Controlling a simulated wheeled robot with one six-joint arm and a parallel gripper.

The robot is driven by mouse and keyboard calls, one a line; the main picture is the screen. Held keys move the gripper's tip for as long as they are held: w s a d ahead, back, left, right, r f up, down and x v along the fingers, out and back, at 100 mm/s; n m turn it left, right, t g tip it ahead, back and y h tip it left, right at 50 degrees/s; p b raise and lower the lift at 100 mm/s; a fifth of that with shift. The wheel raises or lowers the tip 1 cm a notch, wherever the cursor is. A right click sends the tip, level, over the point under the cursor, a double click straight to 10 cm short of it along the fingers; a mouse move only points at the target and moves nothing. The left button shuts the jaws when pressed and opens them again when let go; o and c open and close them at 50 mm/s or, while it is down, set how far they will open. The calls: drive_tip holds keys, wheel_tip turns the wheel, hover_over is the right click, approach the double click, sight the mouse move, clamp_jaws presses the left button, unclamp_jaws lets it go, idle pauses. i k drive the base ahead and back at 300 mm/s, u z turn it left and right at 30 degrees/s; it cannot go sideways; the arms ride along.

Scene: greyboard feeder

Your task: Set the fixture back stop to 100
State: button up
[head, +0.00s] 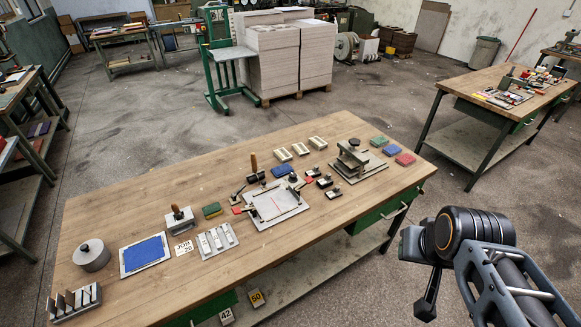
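The fixture (265,211) is a flat pale metal plate with a red line on it, near the middle of the wooden workbench. A darker bar with a round knob (292,178) runs along its far side and may be the back stop; its scale and setting are too small to read. My arm is at the lower right, off the bench's right front corner. What seems to be my gripper (428,300) hangs there, well apart from the fixture. I cannot make out two separate fingers, so its opening is unclear.
The workbench (150,205) also bears a blue pad (146,252), a round metal weight (91,254), a "JOB 20" card (184,247), a wooden-handled block (180,219) and a small press (352,158). Open floor lies right of the bench. Tags 42 and 50 show below its front edge.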

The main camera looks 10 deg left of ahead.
sight(264, 188)
drive_tip(key=u, duration=0.15)
drive_tip(key=i, duration=0.7)
drive_tip(key=u, duration=0.95)
drive_tip(key=i, duration=0.35)
drive_tip(key=u, duration=0.35)
